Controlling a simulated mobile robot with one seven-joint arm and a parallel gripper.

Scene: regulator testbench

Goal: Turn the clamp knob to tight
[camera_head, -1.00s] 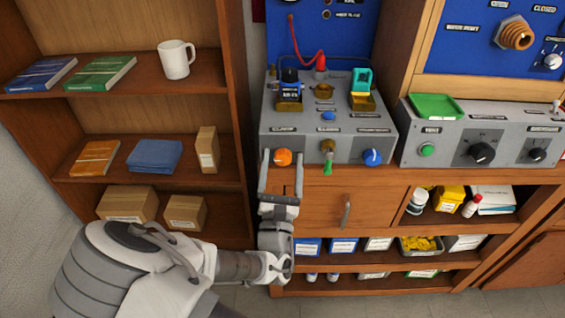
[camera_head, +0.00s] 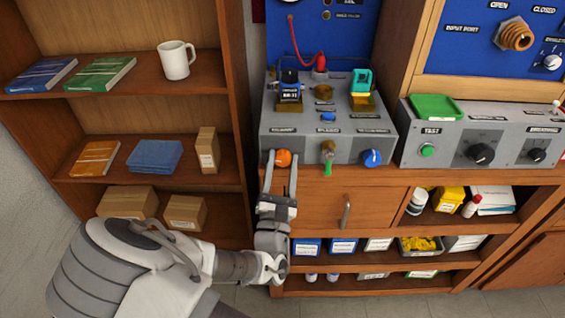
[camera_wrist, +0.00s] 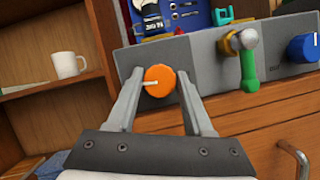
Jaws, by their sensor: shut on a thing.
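The orange clamp knob (camera_head: 284,157) is on the front face of a grey bench unit (camera_head: 345,150), at its left end. It also shows in the wrist view (camera_wrist: 160,80), where its white pointer mark points to the left of the picture. My gripper (camera_head: 281,160) reaches up from below, with one finger on each side of the knob. In the wrist view the fingertips (camera_wrist: 161,76) flank the knob and are shut on it. The label above the knob is too small to read in the head view.
Right of the knob are a brass valve with a green lever (camera_head: 327,158) and a blue knob (camera_head: 372,158). Below is a wooden drawer with a metal handle (camera_head: 346,212). A shelf with a white mug (camera_head: 176,59) stands left. A second grey panel (camera_head: 480,140) is at right.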

